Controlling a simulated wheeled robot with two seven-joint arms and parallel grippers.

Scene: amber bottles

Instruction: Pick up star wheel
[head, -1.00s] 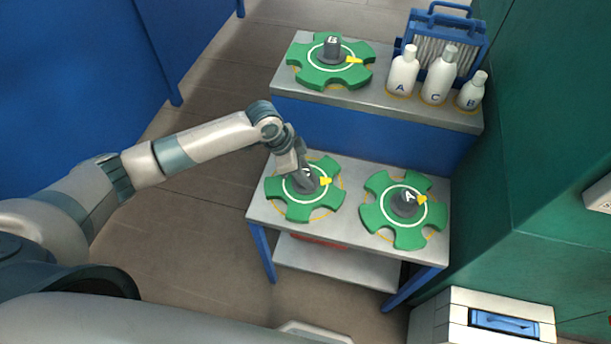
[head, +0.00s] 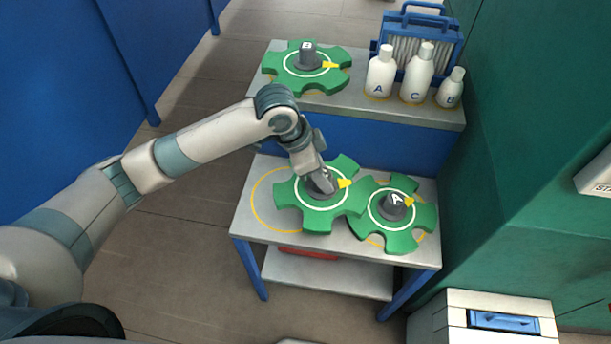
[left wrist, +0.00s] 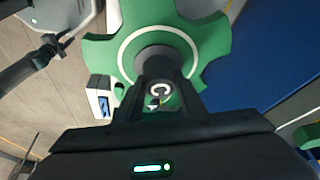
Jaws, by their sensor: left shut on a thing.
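A green star wheel with a grey hub (head: 318,205) is at the left of the lower table in the head view. My left gripper (head: 322,186) is shut on its hub from above. In the left wrist view this wheel (left wrist: 208,35) shows the letter C on its hub between my fingers (left wrist: 160,92). The wheel is off its yellow ring mark and looks raised above the table. Its right side overlaps the star wheel marked A (head: 400,236). A third star wheel, marked B (head: 285,72), lies on the upper shelf. My right gripper is not in view.
The lower table (head: 262,229) has an empty yellow ring at its left. White bottles A (head: 380,76), C (head: 417,75) and B (head: 450,90) stand on the upper shelf beside a blue-framed filter (head: 444,32). A green wall (head: 530,120) closes the right side.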

